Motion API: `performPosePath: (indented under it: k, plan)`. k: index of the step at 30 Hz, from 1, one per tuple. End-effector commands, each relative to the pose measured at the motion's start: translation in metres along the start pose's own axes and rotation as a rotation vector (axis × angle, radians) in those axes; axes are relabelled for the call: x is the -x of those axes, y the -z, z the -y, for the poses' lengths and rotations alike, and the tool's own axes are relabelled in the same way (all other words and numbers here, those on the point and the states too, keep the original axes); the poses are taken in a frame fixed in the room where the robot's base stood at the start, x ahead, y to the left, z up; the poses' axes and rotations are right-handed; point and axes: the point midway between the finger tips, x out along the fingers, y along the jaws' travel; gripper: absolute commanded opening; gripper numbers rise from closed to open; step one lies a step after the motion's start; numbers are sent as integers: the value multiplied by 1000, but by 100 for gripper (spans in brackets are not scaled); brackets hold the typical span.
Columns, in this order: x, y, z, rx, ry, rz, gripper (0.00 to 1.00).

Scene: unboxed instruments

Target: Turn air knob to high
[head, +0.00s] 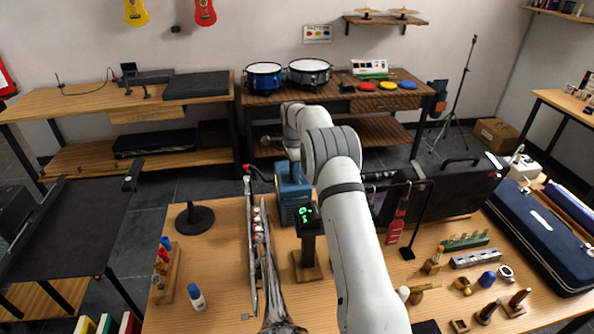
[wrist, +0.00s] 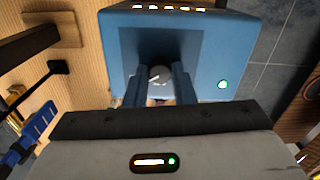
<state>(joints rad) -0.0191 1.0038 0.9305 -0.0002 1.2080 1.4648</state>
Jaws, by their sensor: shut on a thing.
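A blue box-shaped device (wrist: 205,55) fills the upper part of the wrist view; in the head view the blue device (head: 284,207) stands at the table's back edge. Its front has a dark square panel with a round grey knob (wrist: 158,74) bearing a white mark. A small green light glows on its face. My gripper (wrist: 157,84) has its two blue fingers on either side of the knob and is shut on it. I cannot read any setting label. In the head view my arm hides part of the device and the fingers.
A black round-based stand (head: 194,218) is further left. Small brass pieces and a blue instrument case (head: 545,235) occupy the right side.

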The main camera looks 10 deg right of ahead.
Motion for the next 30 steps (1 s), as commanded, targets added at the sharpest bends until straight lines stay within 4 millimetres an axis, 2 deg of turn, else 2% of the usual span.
performPosePath:
  k: [13, 14, 21, 30]
  plan:
    - [0, -1, 0, -9, 1, 1, 0]
    - [0, -1, 0, -9, 1, 1, 25]
    - [0, 0, 0, -9, 1, 0, 45]
    - [4, 0, 1, -9, 3, 0, 45]
